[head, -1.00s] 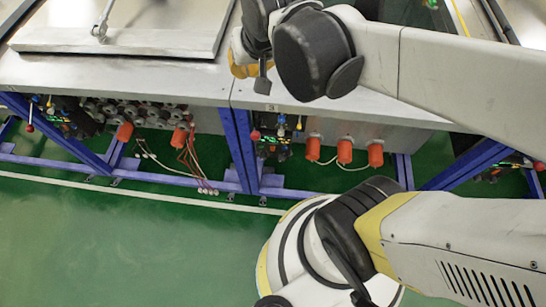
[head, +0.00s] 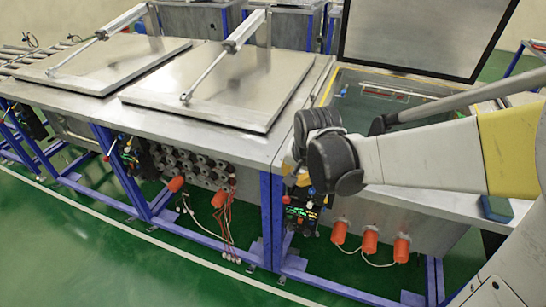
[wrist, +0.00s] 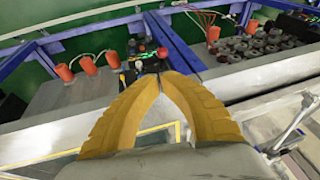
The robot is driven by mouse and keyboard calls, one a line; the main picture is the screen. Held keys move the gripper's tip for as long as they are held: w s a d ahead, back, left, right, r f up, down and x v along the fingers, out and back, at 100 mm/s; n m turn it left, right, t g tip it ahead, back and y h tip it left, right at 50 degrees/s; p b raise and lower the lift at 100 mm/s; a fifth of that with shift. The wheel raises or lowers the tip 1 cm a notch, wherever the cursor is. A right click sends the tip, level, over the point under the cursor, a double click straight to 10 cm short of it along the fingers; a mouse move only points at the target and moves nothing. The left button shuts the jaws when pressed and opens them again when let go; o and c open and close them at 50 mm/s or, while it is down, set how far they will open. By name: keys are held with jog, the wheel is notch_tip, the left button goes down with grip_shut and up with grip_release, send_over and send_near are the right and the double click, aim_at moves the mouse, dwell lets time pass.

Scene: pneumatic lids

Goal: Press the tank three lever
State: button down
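In the wrist view, a red-knobbed lever (wrist: 162,53) stands on a small dark valve panel (wrist: 142,64) under the tank edge. My gripper (wrist: 161,78) has two yellow ribbed fingers whose tips meet, with nothing seen between them. The tips appear just below the red knob in the picture; I cannot tell whether they touch it. In the head view, the valve panel (head: 301,212) is on the front of the right tank, whose lid (head: 420,38) stands open. My gripper's fingers are mostly hidden behind my wrist there. No tank number is readable.
Two closed lids (head: 215,90) (head: 105,62) with pneumatic cylinders lie to the left. Orange caps (head: 370,241) stick out below the right tank. Blue frame legs (head: 272,222) stand beside the panel. The green floor (head: 110,255) in front is clear.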

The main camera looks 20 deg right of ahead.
aim_at(289, 199)
jog(key=b+x, duration=0.6)
jog(key=x, duration=0.7)
jog(key=shift+f, duration=0.45)
jog(key=shift+f, duration=0.1)
jog(key=shift+f+b, duration=0.15)
jog(key=shift+b, duration=0.15)
jog(key=shift+s+a, duration=0.2)
jog(key=shift+f, duration=0.1)
